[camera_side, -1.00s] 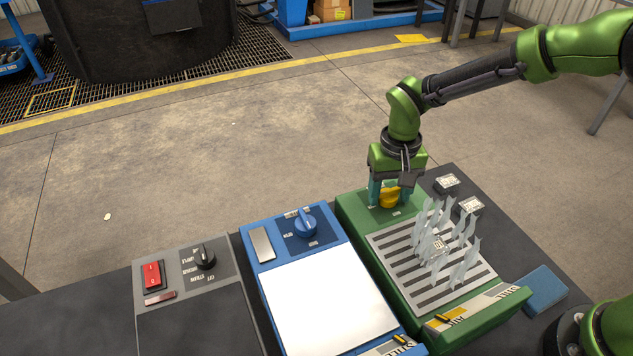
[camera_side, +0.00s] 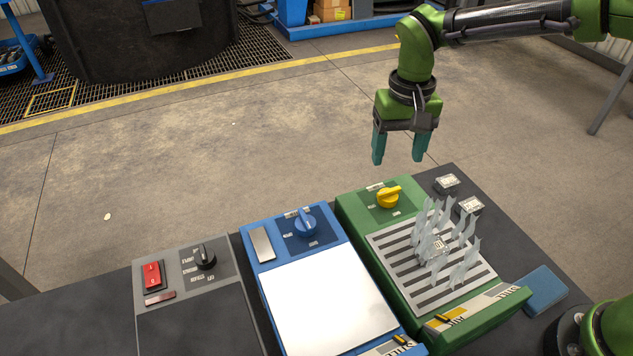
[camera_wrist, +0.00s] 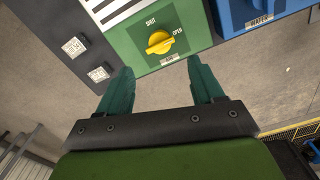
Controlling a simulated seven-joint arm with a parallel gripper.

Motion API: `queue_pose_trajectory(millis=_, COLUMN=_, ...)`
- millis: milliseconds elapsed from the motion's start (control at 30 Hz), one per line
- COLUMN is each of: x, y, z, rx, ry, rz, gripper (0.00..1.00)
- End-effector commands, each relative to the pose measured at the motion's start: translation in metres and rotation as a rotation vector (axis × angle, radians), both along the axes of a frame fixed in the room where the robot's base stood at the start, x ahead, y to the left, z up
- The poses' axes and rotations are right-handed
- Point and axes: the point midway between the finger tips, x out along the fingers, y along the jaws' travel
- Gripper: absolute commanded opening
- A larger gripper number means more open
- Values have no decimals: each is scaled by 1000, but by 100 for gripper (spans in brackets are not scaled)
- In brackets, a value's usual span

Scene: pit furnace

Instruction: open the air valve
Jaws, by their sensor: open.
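The yellow valve knob (camera_side: 388,197) sits on the green box (camera_side: 352,207). It also shows in the wrist view (camera_wrist: 160,42), between the words SHUT and OPEN. Pale, wavy strips (camera_side: 470,262) stand up from the slotted grille of the green box. My gripper (camera_side: 399,161) is open and empty, pointing down above and behind the knob, clear of it. Its teal fingers also show in the wrist view (camera_wrist: 163,82).
A blue box with a blue knob (camera_side: 305,224) stands left of the green one. Further left is a grey panel with a black knob (camera_side: 205,257) and a red switch (camera_side: 152,275). Two small marked blocks (camera_side: 447,184) (camera_side: 470,206) lie right of the green box. Open air surrounds my gripper.

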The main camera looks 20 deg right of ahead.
Motion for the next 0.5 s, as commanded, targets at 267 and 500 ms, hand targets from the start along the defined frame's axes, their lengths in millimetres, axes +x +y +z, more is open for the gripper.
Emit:
queue_pose_trajectory(millis=267, x=0, y=1, z=52, rx=3, ry=-2, rz=0, gripper=67)
queue_pose_trajectory(millis=500, x=0, y=0, z=65, rx=1, ry=1, rz=0, gripper=67)
